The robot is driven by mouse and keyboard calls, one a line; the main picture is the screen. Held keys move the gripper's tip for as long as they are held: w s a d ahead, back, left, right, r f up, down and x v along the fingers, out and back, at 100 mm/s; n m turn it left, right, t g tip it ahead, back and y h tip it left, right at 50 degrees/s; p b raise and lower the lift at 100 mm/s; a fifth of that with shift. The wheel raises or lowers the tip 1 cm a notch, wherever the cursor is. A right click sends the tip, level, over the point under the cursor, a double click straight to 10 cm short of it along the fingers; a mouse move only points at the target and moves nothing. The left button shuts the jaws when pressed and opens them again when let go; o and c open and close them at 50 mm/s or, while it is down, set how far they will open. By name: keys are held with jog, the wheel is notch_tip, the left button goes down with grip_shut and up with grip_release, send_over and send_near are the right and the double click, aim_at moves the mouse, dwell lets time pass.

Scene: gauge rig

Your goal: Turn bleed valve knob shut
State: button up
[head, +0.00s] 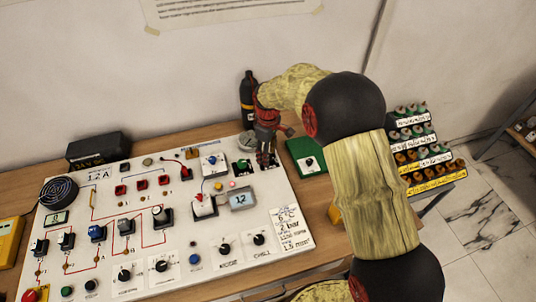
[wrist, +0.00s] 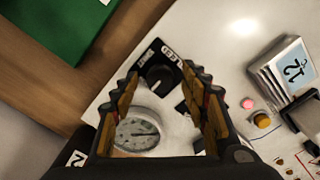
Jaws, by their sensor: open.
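The bleed valve knob (wrist: 158,74) is a black round knob on a black square base, with a white label partly readable as "SHUT", in the wrist view. My gripper (wrist: 160,84) is open, with one finger on each side of the knob's line of sight. Whether the fingers touch the knob cannot be told. In the head view my gripper (head: 266,157) points down over the panel's far right corner and mostly hides the knob there. The knob's pointer direction is not clear.
A round dial gauge (wrist: 138,132) sits beside the knob, between the fingers in the wrist view. The white panel (head: 110,250) carries several other knobs and switches. A grey display box (head: 242,199) stands nearby. A green board (head: 303,150) lies right of the panel; a black bottle (head: 247,92) stands behind.

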jog(key=c, duration=0.3)
jog(key=c, duration=0.7)
jog(key=shift+c, duration=0.8)
jog(key=shift+m, duration=0.4)
jog(key=m+p, duration=0.2)
jog(key=shift+r+m, duration=0.15)
jog(key=shift+m, duration=0.25)
jog(key=m+p, duration=0.2)
jog(key=m, duration=0.3)
jog(key=m+p, duration=0.1)
jog(key=m, duration=0.4)
jog(key=shift+m+p, duration=0.45)
jog(key=shift+m, duration=1.75)
